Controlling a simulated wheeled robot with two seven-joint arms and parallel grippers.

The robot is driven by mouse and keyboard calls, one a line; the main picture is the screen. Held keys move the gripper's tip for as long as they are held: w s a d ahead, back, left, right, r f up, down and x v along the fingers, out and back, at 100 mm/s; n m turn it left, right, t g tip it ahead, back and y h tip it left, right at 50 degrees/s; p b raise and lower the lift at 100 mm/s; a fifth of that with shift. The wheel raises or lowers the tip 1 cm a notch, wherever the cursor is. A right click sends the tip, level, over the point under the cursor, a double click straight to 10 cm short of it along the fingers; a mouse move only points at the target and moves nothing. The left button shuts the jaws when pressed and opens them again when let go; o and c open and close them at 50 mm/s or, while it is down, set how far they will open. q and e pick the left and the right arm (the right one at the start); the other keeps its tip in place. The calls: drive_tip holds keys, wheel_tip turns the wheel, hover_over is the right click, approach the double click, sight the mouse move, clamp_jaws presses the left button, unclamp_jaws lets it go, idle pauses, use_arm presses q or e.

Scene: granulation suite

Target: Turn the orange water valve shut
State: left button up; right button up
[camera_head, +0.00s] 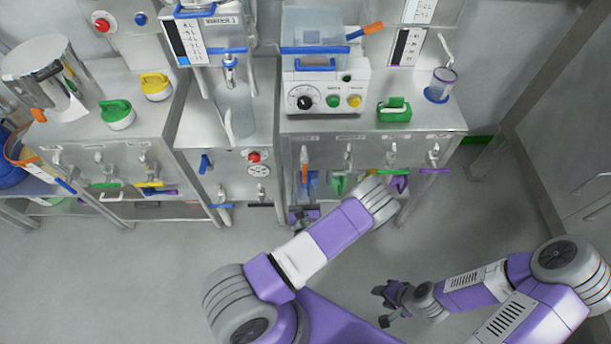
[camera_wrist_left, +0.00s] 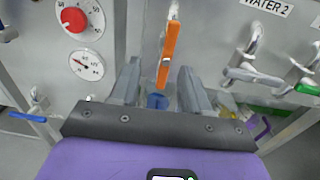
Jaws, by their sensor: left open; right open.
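The orange water valve handle (camera_head: 304,167) hangs upright below the front edge of the bench, on the left of a row of valves. In the left wrist view the orange handle (camera_wrist_left: 169,50) points down, with its lower end between my fingers in the picture. My left gripper (camera_head: 303,213) is open and empty in front of it, and its two fingers (camera_wrist_left: 158,85) stand apart either side. Whether they touch the handle cannot be seen. My right gripper (camera_head: 390,302) is open and empty over the floor at the lower right.
Left are a red knob (camera_wrist_left: 74,19) and a gauge (camera_wrist_left: 87,64). A blue part (camera_wrist_left: 157,101) sits below the orange handle. The floor in front is free.

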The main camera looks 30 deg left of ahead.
sight(305, 174)
use_arm(q)
drive_tip(key=shift+m+t+h, duration=0.3)
drive_tip(key=shift+h, duration=0.1)
drive_tip(key=x, duration=0.2)
drive_tip(key=b+x, duration=0.1)
drive_tip(key=x, duration=0.2)
drive_tip(key=b+x, duration=0.1)
drive_tip(key=x, duration=0.1)
drive_tip(key=shift+w+d, duration=0.15)
drive_tip(key=shift+w, duration=0.3)
clamp_jaws()
